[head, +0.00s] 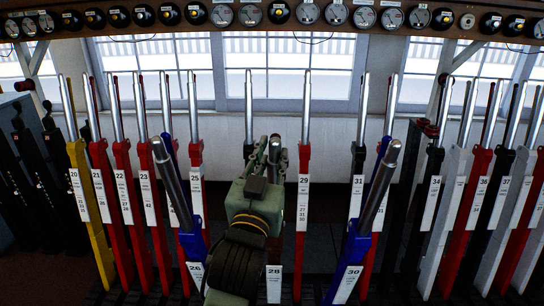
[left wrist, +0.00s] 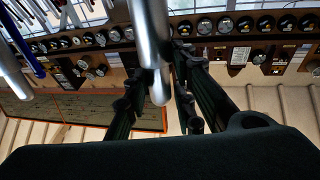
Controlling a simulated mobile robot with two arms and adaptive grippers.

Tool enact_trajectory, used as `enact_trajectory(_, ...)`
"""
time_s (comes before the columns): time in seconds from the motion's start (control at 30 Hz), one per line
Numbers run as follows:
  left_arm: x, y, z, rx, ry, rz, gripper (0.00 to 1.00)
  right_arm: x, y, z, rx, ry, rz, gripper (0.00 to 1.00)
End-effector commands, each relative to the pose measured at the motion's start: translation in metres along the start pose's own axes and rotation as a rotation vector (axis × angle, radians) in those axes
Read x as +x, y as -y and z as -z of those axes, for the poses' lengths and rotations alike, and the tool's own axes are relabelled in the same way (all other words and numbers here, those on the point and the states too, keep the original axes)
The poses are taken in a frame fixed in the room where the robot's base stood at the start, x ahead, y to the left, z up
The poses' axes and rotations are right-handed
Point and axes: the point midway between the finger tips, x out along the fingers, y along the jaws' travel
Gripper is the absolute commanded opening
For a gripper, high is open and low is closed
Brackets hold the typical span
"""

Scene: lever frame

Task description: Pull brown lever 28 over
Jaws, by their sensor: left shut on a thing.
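Lever 28 stands at the middle of the row. Its white number plate (head: 273,285) shows low, below my left gripper (head: 274,152), level with the plates of tilted levers 26 and 30. Its silver handle top shows between the fingers, far lower than the upright handles, so it leans toward me. My gripper and wrist hide most of its shaft. In the left wrist view, a silver handle (left wrist: 151,45) runs between the two dark fingers of my left gripper (left wrist: 160,95), which is shut on it. My right gripper is not in view.
Blue levers 26 (head: 190,240) and 30 (head: 352,250) lean toward me on either side. Red lever 29 (head: 303,200) stands upright close to the right. More upright levers line both sides. Round dials (head: 250,14) run along the shelf above.

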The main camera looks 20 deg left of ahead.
Motion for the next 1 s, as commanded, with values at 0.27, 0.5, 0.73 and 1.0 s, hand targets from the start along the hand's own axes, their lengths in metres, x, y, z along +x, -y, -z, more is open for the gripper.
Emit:
enact_trajectory(0.27, -0.002, -0.007, -0.002, -0.013, 0.005, -0.016, 0.30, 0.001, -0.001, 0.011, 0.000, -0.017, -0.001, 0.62)
enact_trajectory(0.5, -0.002, -0.005, 0.001, -0.008, -0.001, -0.013, 0.39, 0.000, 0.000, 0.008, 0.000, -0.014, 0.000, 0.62)
enact_trajectory(0.73, -0.001, -0.004, 0.002, -0.005, -0.003, -0.010, 0.39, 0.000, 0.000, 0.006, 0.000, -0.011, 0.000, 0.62)
enact_trajectory(1.0, -0.011, -0.004, 0.001, -0.005, -0.002, -0.009, 0.39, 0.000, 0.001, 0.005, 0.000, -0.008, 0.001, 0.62)
